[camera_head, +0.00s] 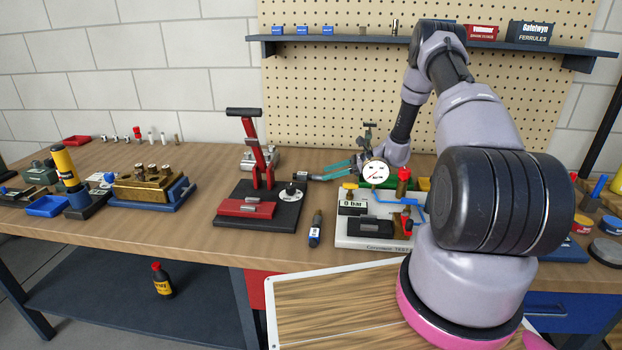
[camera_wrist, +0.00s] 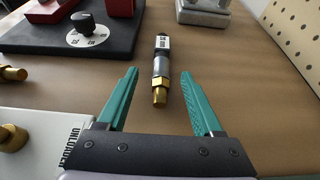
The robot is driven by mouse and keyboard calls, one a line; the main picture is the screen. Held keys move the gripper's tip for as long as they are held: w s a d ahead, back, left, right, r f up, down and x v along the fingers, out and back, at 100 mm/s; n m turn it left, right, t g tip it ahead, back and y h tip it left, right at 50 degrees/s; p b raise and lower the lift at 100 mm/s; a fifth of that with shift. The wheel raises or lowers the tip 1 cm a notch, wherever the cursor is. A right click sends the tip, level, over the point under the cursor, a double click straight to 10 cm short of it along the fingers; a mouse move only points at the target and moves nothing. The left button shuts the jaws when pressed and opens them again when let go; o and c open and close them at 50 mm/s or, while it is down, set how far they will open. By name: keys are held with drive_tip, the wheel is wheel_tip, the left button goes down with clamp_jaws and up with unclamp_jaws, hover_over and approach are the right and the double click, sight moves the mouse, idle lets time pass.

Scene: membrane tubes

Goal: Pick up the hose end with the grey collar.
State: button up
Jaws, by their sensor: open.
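A short dark hose end with a grey collar, a white label and a brass tip (camera_wrist: 161,68) lies on the table in the wrist view. It also shows in the head view (camera_head: 315,177), just right of the black base with the red lever press. My gripper (camera_wrist: 159,77) is open, with its two teal fingers on either side of the brass tip and not touching it. In the head view my gripper (camera_head: 326,171) reaches in from the right. Its height above the table is hard to tell.
A second hose piece with a blue band (camera_head: 315,230) lies nearer the table's front. The black press base (camera_head: 262,210) stands to the left in the head view. The white test stand with a gauge (camera_head: 376,172) stands close to my gripper. The pegboard (camera_head: 330,90) is behind.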

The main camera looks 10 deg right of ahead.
sight(320, 174)
drive_tip(key=x, duration=0.4)
drive_tip(key=shift+w+a+f, duration=0.25)
drive_tip(key=shift+a, duration=0.05)
clamp_jaws()
drive_tip(key=shift+r, duration=0.15)
